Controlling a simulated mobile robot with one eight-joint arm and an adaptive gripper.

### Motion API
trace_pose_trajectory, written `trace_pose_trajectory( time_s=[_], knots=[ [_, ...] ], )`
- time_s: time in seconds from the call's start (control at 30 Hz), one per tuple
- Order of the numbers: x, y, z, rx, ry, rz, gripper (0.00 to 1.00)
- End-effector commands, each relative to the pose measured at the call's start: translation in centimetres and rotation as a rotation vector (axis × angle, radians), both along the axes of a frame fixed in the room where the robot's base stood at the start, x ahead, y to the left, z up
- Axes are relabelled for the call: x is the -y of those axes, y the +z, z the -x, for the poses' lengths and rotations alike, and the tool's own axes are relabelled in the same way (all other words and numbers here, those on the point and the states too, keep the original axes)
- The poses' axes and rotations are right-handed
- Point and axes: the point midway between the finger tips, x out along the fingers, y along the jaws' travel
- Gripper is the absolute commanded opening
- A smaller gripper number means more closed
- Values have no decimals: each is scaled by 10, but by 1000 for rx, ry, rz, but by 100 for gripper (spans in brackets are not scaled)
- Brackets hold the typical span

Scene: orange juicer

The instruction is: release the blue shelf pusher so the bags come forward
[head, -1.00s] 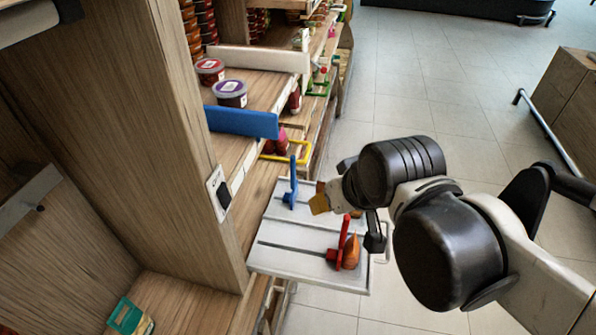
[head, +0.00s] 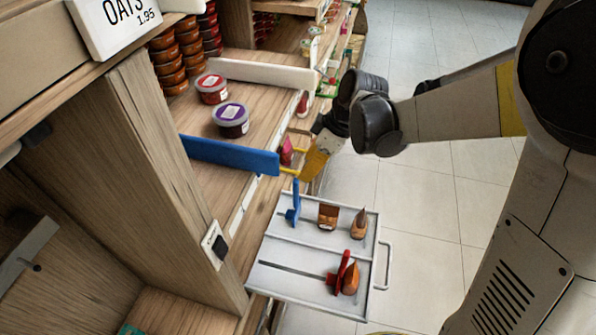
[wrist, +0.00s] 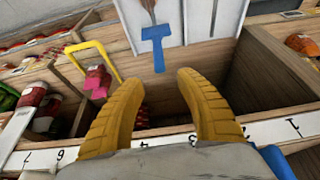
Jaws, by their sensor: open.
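The blue shelf pusher (head: 293,203) stands upright near the left end of its slot in the pull-out white tray (head: 290,258). A brown bag (head: 328,216) stands to its right with a gap, and a second brown bag (head: 359,223) is nearer the tray's handle. My gripper (head: 313,168), with yellow fingers, is open and empty above and beyond the tray, apart from the pusher. In the wrist view, the blue pusher (wrist: 157,47) lies ahead, beyond and between my open fingers (wrist: 158,80). A bag (wrist: 150,12) shows partly at the top edge.
A red pusher (head: 342,270) with an orange-brown bag (head: 351,279) stands in the nearer lane. A blue shelf board (head: 228,156) and tubs (head: 231,120) are to the upper left. A yellow frame (wrist: 93,60) stands left of my fingers. Floor right of the tray is clear.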

Motion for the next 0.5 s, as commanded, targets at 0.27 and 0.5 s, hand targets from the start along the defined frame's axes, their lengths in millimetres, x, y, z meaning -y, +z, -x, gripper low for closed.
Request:
trace_pose_trajectory(
  time_s=[0.27,0.5],
  knots=[
    [-20,-54,-8,1,1,1,41],
    [-30,-78,-11,1,-3,1,41]
  ],
)
